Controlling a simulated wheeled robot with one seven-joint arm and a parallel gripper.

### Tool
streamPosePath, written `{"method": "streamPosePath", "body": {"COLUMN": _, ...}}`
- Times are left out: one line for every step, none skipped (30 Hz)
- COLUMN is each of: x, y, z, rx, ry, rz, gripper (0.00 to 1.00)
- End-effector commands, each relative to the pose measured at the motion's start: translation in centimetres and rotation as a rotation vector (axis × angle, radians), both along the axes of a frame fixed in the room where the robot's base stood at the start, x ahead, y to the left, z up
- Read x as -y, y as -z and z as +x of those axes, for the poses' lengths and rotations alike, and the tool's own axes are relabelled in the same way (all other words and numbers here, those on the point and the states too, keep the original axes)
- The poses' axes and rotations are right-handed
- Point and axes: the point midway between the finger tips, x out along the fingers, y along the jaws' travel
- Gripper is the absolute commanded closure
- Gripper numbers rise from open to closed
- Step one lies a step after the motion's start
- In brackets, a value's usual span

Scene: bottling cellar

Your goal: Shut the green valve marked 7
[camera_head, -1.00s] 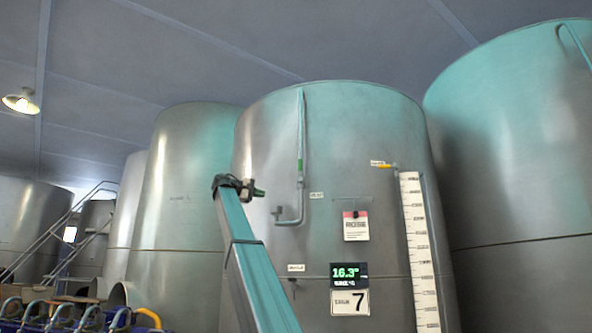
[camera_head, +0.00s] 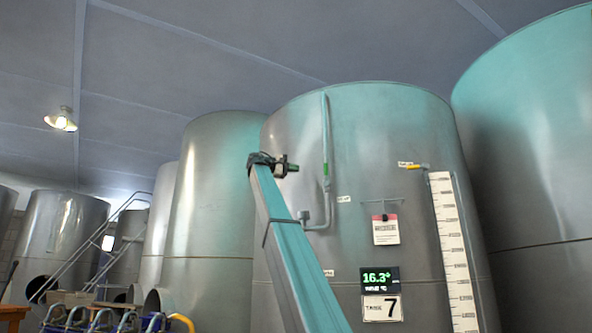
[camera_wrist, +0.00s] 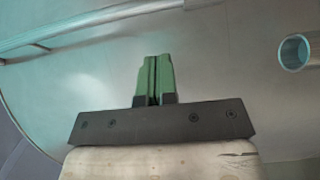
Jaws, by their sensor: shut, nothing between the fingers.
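Tank 7 (camera_head: 290,240), a large steel tank, stands in the middle of the head view with a "7" plate (camera_head: 383,308) low on its front. A small green part (camera_head: 326,170), perhaps the valve, sits on the thin upright pipe (camera_head: 325,125) on this tank; its handle position is too small to tell. My gripper (camera_head: 295,167) is at the upper end of my arm, left of the green part and apart from it in the picture. In the wrist view my gripper's green fingers (camera_wrist: 154,78) are shut and empty, with a grey curved metal surface behind them.
A lit display (camera_head: 380,279) and a hanging card (camera_head: 385,229) are on the tank front. The wrist view shows a long pipe (camera_wrist: 80,30) and a round pipe end (camera_wrist: 295,52).

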Motion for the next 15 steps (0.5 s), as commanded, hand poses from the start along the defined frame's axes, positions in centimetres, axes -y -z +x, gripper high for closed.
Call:
{"method": "streamPosePath", "body": {"x": 1.0, "y": 0.0, "z": 0.3, "rx": 0.000, "ry": 0.002, "rz": -0.001, "gripper": 1.00}}
{"method": "streamPosePath", "body": {"x": 1.6, "y": 0.0, "z": 0.4, "rx": 0.000, "ry": 0.001, "rz": -0.001, "gripper": 1.00}}
{"method": "streamPosePath", "body": {"x": 2.3, "y": 0.0, "z": 0.6, "rx": 0.000, "ry": 0.002, "rz": -0.001, "gripper": 1.00}}
{"method": "streamPosePath", "body": {"x": 2.9, "y": 0.0, "z": 0.8, "rx": 0.000, "ry": 0.002, "rz": -0.001, "gripper": 1.00}}
{"method": "streamPosePath", "body": {"x": 3.4, "y": 0.0, "z": 0.9, "rx": 0.000, "ry": 0.002, "rz": 0.000, "gripper": 1.00}}
{"method": "streamPosePath", "body": {"x": 4.1, "y": 0.1, "z": 1.1, "rx": 0.000, "ry": 0.001, "rz": 0.000, "gripper": 1.00}}
{"method": "streamPosePath", "body": {"x": 4.7, "y": 0.1, "z": 1.3, "rx": 0.000, "ry": 0.001, "rz": 0.000, "gripper": 1.00}}
{"method": "streamPosePath", "body": {"x": 5.2, "y": 0.1, "z": 1.5, "rx": 0.000, "ry": 0.001, "rz": -0.001, "gripper": 1.00}}
{"method": "streamPosePath", "body": {"x": 6.0, "y": 0.1, "z": 1.7, "rx": 0.000, "ry": 0.002, "rz": -0.001, "gripper": 1.00}}
{"method": "streamPosePath", "body": {"x": 6.4, "y": 0.1, "z": 1.8, "rx": 0.000, "ry": 0.002, "rz": -0.001, "gripper": 1.00}}
{"method": "streamPosePath", "body": {"x": 6.9, "y": 0.1, "z": 1.9, "rx": 0.000, "ry": 0.001, "rz": -0.001, "gripper": 1.00}}
{"method": "streamPosePath", "body": {"x": 7.5, "y": 0.1, "z": 1.8, "rx": 0.001, "ry": 0.001, "rz": 0.000, "gripper": 1.00}}
{"method": "streamPosePath", "body": {"x": 7.9, "y": 0.2, "z": 1.4, "rx": 0.001, "ry": 0.001, "rz": 0.000, "gripper": 1.00}}
{"method": "streamPosePath", "body": {"x": 8.3, "y": 0.2, "z": 1.1, "rx": 0.001, "ry": 0.001, "rz": 0.000, "gripper": 1.00}}
{"method": "streamPosePath", "body": {"x": 8.8, "y": 0.2, "z": 0.8, "rx": 0.001, "ry": 0.000, "rz": -0.001, "gripper": 1.00}}
